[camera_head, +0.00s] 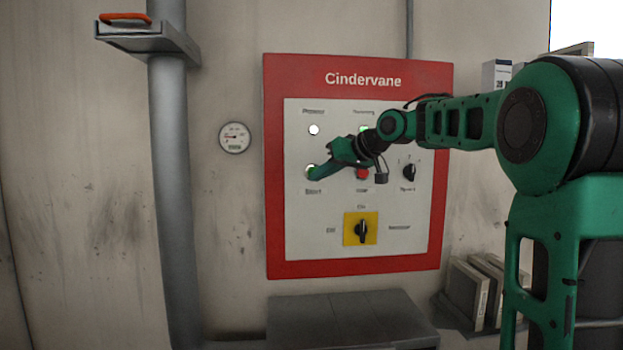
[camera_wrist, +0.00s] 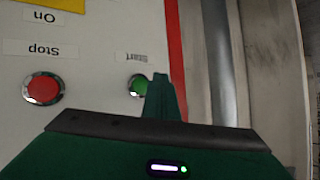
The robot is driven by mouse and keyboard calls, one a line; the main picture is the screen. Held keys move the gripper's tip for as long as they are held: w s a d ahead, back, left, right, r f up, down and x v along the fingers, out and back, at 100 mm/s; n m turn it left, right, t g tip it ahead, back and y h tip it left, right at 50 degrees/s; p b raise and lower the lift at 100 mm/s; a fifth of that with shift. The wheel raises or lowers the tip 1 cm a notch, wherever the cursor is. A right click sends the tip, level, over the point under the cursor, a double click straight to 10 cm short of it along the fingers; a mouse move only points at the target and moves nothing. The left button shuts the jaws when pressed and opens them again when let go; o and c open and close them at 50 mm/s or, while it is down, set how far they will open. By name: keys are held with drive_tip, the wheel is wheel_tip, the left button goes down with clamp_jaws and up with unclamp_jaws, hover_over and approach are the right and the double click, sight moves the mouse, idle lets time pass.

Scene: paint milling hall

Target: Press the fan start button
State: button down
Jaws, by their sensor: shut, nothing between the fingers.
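The fan start button is a green round button in a metal ring, labelled Start, and it shows in the wrist view (camera_wrist: 138,86). In the head view the button is mostly covered by my gripper (camera_head: 312,174), with part of its ring visible at the panel's left. My gripper, also in the wrist view (camera_wrist: 161,78), is shut and empty. Its tips overlap the right side of the button in the wrist view. They are at or very close to the button; I cannot tell if they touch or press it. A green Running lamp (camera_head: 364,129) looks lit.
The red-framed Cindervane panel (camera_head: 354,265) also carries a white lamp (camera_head: 314,130), a red Stop button (camera_wrist: 43,88), a black selector knob (camera_head: 410,173) and a yellow-backed rotary switch (camera_head: 361,229). A grey box (camera_head: 345,318) stands below. A pipe (camera_head: 172,200) and gauge (camera_head: 234,137) are left.

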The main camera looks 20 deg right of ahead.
drive_tip(key=shift+s+a, duration=0.15)
drive_tip(key=shift+s, duration=0.4)
drive_tip(key=shift+s+a, duration=0.15)
drive_tip(key=shift+s, duration=0.35)
drive_tip(key=s+d+f+m+g+h, duration=0.2)
drive_tip(key=s+d+f+g, duration=0.1)
drive_tip(key=s+f, duration=0.7)
drive_tip(key=s+d+f+m+g+h, duration=0.2)
drive_tip(key=s+d+f+m+g, duration=0.15)
drive_tip(key=s+f, duration=0.65)
drive_tip(key=s+f+m+g, duration=0.1)
drive_tip(key=s+f, duration=0.5)
drive_tip(key=s, duration=0.6)
drive_tip(key=s+f+m+g, duration=0.1)
drive_tip(key=s+f+g, duration=0.3)
drive_tip(key=s+f, duration=0.3)
drive_tip(key=s, duration=0.5)
drive_tip(key=shift+s+f, duration=0.2)
drive_tip(key=shift+f, duration=0.05)
drive_tip(key=shift+m, duration=0.25)
